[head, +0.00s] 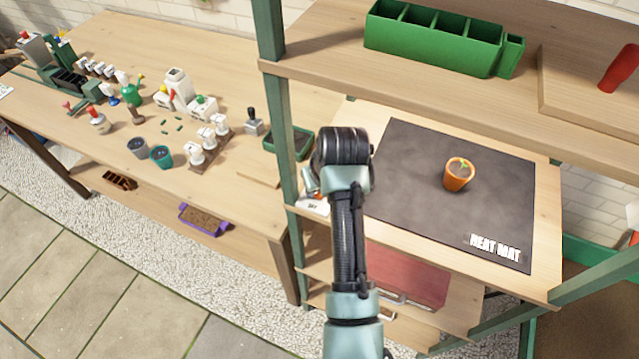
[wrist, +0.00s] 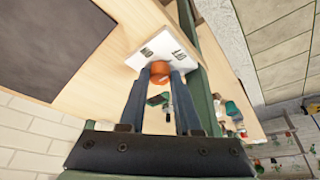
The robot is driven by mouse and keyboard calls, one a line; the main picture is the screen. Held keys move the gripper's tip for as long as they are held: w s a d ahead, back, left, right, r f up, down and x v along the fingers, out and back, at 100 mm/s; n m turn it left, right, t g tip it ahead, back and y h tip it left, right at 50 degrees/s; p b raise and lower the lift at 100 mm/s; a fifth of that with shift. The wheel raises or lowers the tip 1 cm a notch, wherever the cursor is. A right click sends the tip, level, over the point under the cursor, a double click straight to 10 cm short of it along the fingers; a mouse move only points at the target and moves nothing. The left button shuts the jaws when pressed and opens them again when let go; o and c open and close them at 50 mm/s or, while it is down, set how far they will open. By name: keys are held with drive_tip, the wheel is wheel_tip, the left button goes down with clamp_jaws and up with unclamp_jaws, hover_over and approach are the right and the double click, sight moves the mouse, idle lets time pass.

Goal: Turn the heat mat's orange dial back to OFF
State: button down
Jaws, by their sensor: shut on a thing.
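The orange dial (wrist: 160,71) sits on a white control plate (wrist: 148,52) in the wrist view. The plate carries dark lettering on either side of the dial, too small to read surely. My gripper (wrist: 161,77) has its two dark fingers on either side of the dial and is shut on it. Which way the dial points cannot be told. The dark heat mat (head: 415,190) lies on the shelf to the right.
An orange pot with a seedling (head: 459,175) stands on the mat. A green shelf post (head: 282,130) rises close to the left of my arm. An upper shelf holds a green divided planter (head: 432,40). A workbench (head: 225,90) with pots and tools lies left.

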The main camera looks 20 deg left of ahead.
drive_tip(key=c, duration=0.6)
unclamp_jaws()
drive_tip(key=shift+r, duration=0.1)
drive_tip(key=b+v, duration=0.1)
drive_tip(key=v, duration=1.1)
drive_tip(key=shift+s+r, duration=0.2)
drive_tip(key=shift+r, duration=0.15)
drive_tip(key=shift+d, duration=0.1)
